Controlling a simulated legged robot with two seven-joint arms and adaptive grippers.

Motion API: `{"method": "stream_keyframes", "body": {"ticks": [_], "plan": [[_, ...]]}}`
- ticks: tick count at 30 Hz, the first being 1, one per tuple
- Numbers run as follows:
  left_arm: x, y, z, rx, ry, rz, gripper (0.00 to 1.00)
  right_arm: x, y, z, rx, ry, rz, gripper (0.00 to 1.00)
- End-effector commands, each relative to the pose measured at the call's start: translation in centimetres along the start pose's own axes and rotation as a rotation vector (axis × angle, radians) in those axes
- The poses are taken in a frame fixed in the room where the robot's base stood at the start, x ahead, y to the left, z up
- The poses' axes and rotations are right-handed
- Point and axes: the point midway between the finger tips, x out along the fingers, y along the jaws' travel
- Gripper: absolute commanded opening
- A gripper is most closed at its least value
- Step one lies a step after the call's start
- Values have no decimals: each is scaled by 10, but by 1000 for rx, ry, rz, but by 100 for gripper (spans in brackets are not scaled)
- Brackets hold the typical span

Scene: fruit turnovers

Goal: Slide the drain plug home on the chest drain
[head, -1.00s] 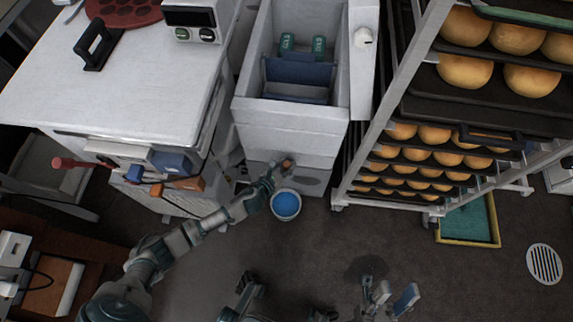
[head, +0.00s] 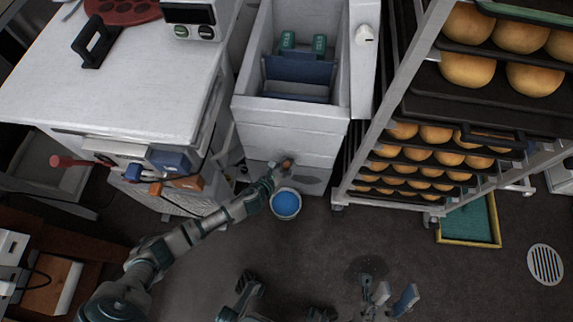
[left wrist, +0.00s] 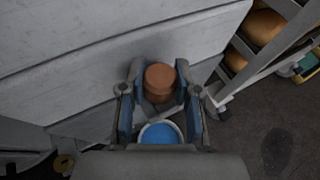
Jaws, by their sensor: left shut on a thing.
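The white chest (head: 290,133) stands at the top centre with its lid open. The drain plug (head: 287,163) shows as a small brown-orange knob low on its front. In the left wrist view the plug (left wrist: 160,82) is a round brown cap between the two fingers of my left gripper (left wrist: 160,100). My left gripper (head: 279,168) is shut on the plug, close against the chest's front. How deep the plug sits is hidden. My right gripper (head: 388,296) is at the bottom, away from the chest; its finger gap is too small to judge.
A bucket of blue liquid (head: 286,204) stands on the floor right below the plug. A rack of buns (head: 430,150) stands to the right, and a white work table (head: 120,90) to the left. A yellow-edged green tray (head: 468,222) lies on the floor. The floor in front is open.

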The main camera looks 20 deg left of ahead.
Motion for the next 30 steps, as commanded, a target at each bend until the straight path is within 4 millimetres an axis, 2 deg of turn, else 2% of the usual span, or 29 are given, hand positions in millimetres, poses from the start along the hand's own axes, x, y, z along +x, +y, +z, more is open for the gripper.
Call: {"method": "stream_keyframes", "body": {"ticks": [5,6,8,9,30], "plan": [[0,0,-4,0,7,1,4,-2,0,1,0,-5,5,40],[0,0,-4,0,7,1,42,-2,0,1,0,-6,6,40],[0,0,-5,0,7,1,56,-2,1,1,0,-8,8,40],[0,0,-5,0,7,1,61,-3,1,1,0,-9,9,40],[-1,0,-3,0,5,2,61,-1,0,0,0,-2,0,40]]}}
